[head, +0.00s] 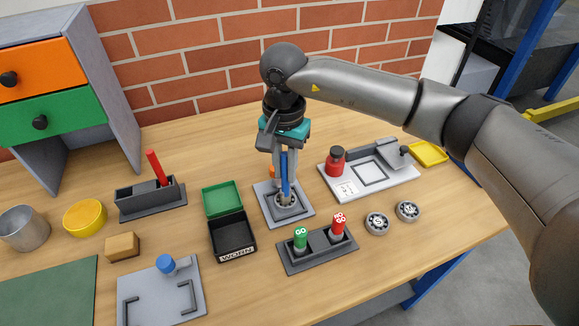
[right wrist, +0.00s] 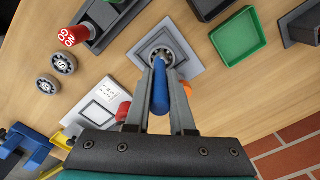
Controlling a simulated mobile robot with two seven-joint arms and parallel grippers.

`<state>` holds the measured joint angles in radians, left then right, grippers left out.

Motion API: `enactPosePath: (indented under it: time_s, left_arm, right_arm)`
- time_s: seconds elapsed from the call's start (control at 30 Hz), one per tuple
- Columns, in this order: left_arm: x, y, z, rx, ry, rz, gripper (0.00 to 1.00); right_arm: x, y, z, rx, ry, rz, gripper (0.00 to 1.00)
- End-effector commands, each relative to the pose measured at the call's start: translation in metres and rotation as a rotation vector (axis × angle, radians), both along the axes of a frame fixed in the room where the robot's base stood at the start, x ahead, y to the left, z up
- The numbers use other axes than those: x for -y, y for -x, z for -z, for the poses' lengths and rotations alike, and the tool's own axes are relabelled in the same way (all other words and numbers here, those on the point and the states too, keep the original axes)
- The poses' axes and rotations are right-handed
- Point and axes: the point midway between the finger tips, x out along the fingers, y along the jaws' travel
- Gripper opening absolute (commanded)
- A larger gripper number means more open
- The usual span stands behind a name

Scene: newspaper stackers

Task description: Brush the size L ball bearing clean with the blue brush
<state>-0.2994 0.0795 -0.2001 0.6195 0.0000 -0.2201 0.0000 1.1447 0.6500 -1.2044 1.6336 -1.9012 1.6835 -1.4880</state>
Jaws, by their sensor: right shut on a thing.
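My right gripper (head: 282,180) is shut on the blue brush (head: 286,175), which points down. The brush (right wrist: 160,90) also shows in the right wrist view between the fingers. Its lower end is over a bearing (head: 286,199) seated in a grey square holder (head: 268,212). In the right wrist view the bearing (right wrist: 162,57) is partly covered by the brush, so I cannot tell whether the bristles touch it, and no size letter on it is readable. My left gripper is not in view.
Two loose bearings (head: 377,223) (head: 407,211) lie to the right. A GO/NO GO gauge stand (head: 290,262) is in front. A white tray (head: 400,178) with a red jar (head: 336,160) stands back right.

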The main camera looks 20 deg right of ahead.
Motion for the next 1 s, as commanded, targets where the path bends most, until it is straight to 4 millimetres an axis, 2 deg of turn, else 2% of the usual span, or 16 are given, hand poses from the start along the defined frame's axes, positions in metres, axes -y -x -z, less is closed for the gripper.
enactPosePath:
  time_s: [0.53, 1.0]
  left_arm:
    - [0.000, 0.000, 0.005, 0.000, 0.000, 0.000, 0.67]
    - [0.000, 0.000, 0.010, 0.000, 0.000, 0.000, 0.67]
  right_arm:
    - [-0.016, 0.001, 0.000, -0.002, -0.001, -0.001, 0.00]
    - [-0.003, 0.001, 0.000, -0.001, 0.000, 0.001, 0.00]
